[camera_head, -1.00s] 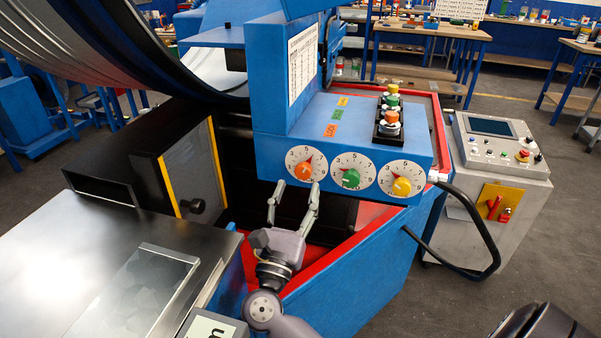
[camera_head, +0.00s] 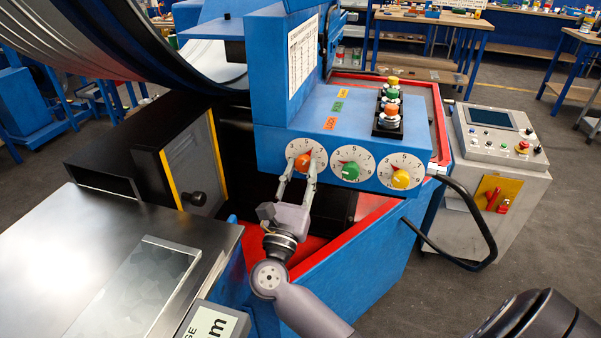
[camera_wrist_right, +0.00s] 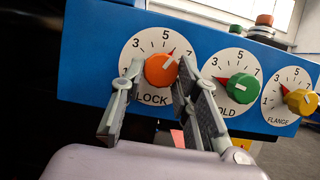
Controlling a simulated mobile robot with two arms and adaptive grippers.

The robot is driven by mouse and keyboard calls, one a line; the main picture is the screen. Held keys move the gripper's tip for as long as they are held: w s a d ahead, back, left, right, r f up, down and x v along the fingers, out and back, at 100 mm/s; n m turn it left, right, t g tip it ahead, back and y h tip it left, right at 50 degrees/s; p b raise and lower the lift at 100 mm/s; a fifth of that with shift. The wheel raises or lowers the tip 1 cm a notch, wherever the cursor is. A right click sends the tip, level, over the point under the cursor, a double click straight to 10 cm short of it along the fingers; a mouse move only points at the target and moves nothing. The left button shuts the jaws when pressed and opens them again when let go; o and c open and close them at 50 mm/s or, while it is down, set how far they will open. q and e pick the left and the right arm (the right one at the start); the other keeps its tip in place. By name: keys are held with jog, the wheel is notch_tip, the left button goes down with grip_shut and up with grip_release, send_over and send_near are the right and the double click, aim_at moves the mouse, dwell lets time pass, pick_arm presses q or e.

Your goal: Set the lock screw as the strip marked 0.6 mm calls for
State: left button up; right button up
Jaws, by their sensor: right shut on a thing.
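The lock screw is an orange knob (camera_head: 302,161) on a white dial, at the left of a row of three on the blue panel. In the right wrist view the orange knob (camera_wrist_right: 160,70) sits above the word LOCK, with a red pointer between 5 and 7. My right gripper (camera_head: 300,166) comes from below with a finger on each side of this knob, shut on it. Its fingers show large in the right wrist view (camera_wrist_right: 157,78). A grey metal strip (camera_head: 135,290) lies on the table at lower left. My left gripper is out of view.
A green knob (camera_head: 350,171) and a yellow knob (camera_head: 400,179) stand right of the lock screw. A printed chart (camera_head: 302,55) is on the blue upright, too small to read. A black cable (camera_head: 488,235) loops at the right, beside a grey control console (camera_head: 500,150).

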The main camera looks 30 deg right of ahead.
jog(key=c, duration=0.5)
jog(key=shift+c, duration=0.2)
jog(key=n+p, duration=0.1)
jog(key=n+t+y+p, duration=0.1)
jog(key=n, duration=0.1)
jog(key=shift+s+d+r+n, duration=0.1)
jog(key=shift+s+r+n, duration=0.1)
jog(key=shift+n, duration=0.1)
jog(key=n+y+p, duration=0.1)
jog(key=n+p, duration=0.2)
jog(key=n+t+y+p, duration=0.1)
jog(key=n+y+p, duration=0.1)
jog(key=n+p, duration=0.1)
jog(key=n+t+y+p, duration=0.1)
jog(key=n+p, duration=0.2)
jog(key=shift+s+d+r+y, duration=0.15)
jog(key=shift+r+y, duration=0.05)
jog(key=shift+y, duration=0.1)
jog(key=shift+f+n+y+p, duration=0.15)
jog(key=shift+n+y+p, duration=0.35)
jog(key=shift+n+p, duration=0.75)
jog(key=o, duration=1.2)
jog(key=shift+c, duration=0.2)
